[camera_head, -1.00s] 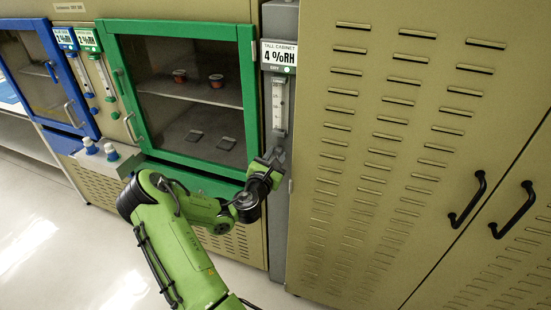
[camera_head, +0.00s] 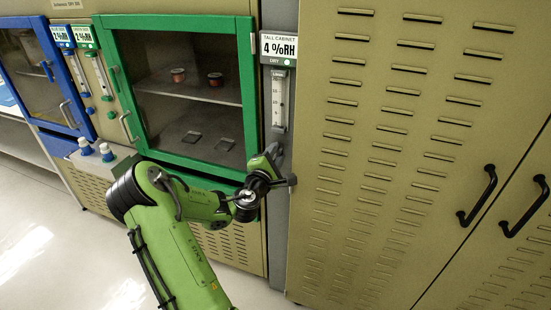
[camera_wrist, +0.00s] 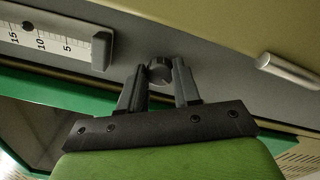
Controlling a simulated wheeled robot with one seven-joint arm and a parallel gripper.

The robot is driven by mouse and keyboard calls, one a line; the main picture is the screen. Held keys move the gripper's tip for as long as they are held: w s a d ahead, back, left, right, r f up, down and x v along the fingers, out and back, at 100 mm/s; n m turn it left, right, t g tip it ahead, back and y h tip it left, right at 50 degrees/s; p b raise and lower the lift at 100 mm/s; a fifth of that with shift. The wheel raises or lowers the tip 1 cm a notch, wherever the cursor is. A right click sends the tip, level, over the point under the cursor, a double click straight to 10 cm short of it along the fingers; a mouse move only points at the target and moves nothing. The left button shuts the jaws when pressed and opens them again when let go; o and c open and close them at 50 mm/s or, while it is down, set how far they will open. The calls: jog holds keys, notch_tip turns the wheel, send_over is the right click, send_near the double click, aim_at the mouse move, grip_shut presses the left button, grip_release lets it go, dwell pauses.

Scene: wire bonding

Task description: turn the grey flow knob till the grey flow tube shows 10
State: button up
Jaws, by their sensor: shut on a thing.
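The grey flow tube (camera_head: 280,100) is a pale strip with a scale on the grey panel, under a sign reading 4 %RH. In the wrist view the flow tube (camera_wrist: 75,45) shows the marks 15, 10 and 5. A small dark float sits near the left edge, between the 15 and 10 marks. The grey flow knob (camera_wrist: 160,69) is a dark round knob beyond the tube's low end. My gripper (camera_wrist: 160,75) has its two fingers on either side of the knob and is shut on it. In the head view my gripper (camera_head: 275,160) hides the knob.
A green-framed glass door (camera_head: 180,160) is left of the panel, with parts on its shelves. A tall tan cabinet (camera_head: 390,130) with black handles stands at the right. In the wrist view a light bar (camera_wrist: 288,72) sticks out right of the knob.

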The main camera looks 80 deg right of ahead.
jog(key=shift+m, duration=0.3)
jog(key=o, duration=1.1)
jog(key=shift+c, duration=0.2)
